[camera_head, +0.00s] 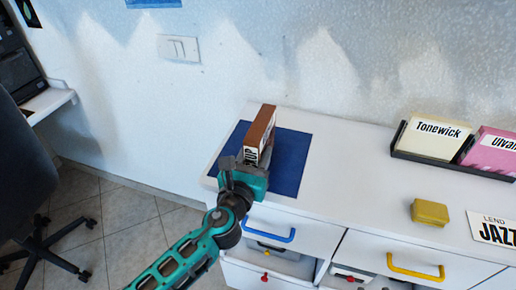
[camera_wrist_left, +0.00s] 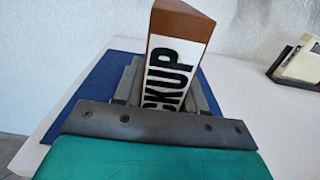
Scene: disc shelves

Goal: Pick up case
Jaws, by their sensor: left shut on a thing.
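A brown case (camera_head: 261,131) with a white label stands upright on the blue mat (camera_head: 290,160) on the white cabinet top. In the left wrist view the case (camera_wrist_left: 180,28) shows its label, of which "CKUP" is readable. My left gripper (camera_head: 247,163) is shut on the case, with a finger on each side of it. In the left wrist view the gripper (camera_wrist_left: 166,90) hides the lower part of the case. My right gripper is not in view.
A dark rack (camera_head: 402,153) with a cream "Tonewick" case (camera_head: 432,138) and a pink case (camera_head: 492,150) stands at the right. Drawers with blue and yellow handles are below. A dark chair (camera_head: 25,170) stands at left.

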